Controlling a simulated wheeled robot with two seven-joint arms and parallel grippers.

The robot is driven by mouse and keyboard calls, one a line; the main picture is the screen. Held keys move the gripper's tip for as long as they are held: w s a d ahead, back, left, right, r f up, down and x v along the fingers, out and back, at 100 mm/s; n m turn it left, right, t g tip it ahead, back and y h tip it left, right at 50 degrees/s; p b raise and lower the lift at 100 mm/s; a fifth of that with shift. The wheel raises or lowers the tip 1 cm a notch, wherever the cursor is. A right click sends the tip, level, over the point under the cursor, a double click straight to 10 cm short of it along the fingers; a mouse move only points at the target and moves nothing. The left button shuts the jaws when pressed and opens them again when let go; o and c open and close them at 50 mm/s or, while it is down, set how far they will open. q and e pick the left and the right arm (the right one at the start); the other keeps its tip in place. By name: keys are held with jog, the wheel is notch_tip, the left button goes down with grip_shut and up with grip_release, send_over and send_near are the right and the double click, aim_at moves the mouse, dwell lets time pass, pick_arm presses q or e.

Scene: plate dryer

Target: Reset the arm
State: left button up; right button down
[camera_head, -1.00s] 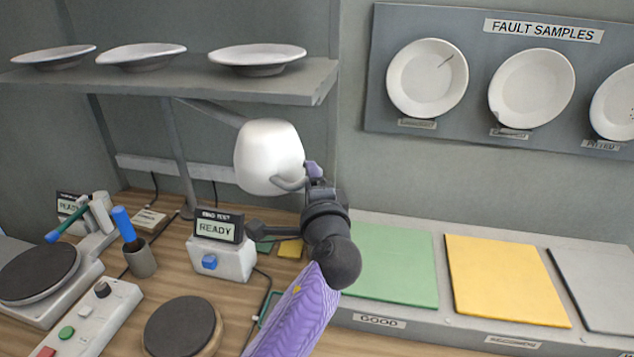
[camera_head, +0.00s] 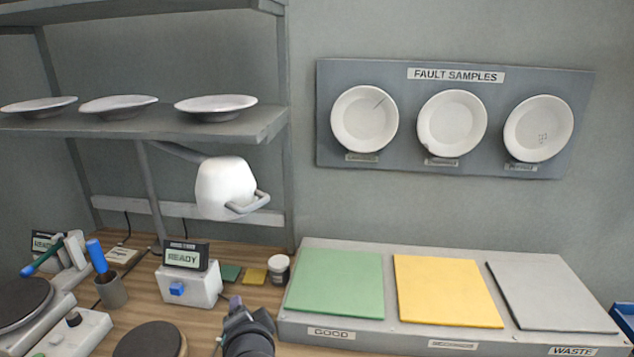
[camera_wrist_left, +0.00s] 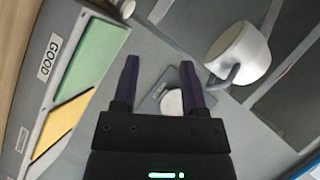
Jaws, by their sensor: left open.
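My left gripper (camera_head: 236,302) shows at the bottom middle of the head view, above the wooden bench. In the left wrist view its two purple fingers (camera_wrist_left: 158,85) are spread apart with nothing between them. The white dryer head (camera_head: 226,187) with its grey loop handle (camera_head: 250,205) hangs under the shelf, above and apart from the gripper. It also shows at the upper right of the left wrist view (camera_wrist_left: 240,52). My right gripper is not seen.
A box reading READY (camera_head: 190,285) stands left of the gripper. A small lidded jar (camera_head: 278,269) stands close behind it. The raised platform with green (camera_head: 337,283), yellow (camera_head: 446,290) and grey (camera_head: 550,294) pads is at right. Plates rest on the shelf (camera_head: 190,122).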

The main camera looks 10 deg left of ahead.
pick_arm(q)
jog(key=s+d+f+n+g+h, duration=0.1)
jog(key=s+f+n+g+h, duration=0.3)
jog(key=s, duration=0.9)
jog(key=s+f+n+g+h, duration=0.25)
jog(key=s+f+g, duration=0.3)
jog(key=s, duration=0.75)
notch_tip(320, 180, down, 24)
jog(key=s+b, duration=0.3)
jog(key=b, duration=0.3)
jog(key=s+a+f+g+y+b, duration=0.1)
jog(key=s+f+b, duration=0.3)
jog(key=s+f, duration=0.9)
notch_tip(320, 180, down, 2)
jog(key=shift+s+a+f+g, duration=0.1)
jog(key=shift+s+a+g, duration=0.15)
jog(key=shift+a+g, duration=0.5)
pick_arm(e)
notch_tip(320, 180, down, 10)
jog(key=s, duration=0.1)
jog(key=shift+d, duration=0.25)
pick_arm(q)
jog(key=shift+a, duration=0.15)
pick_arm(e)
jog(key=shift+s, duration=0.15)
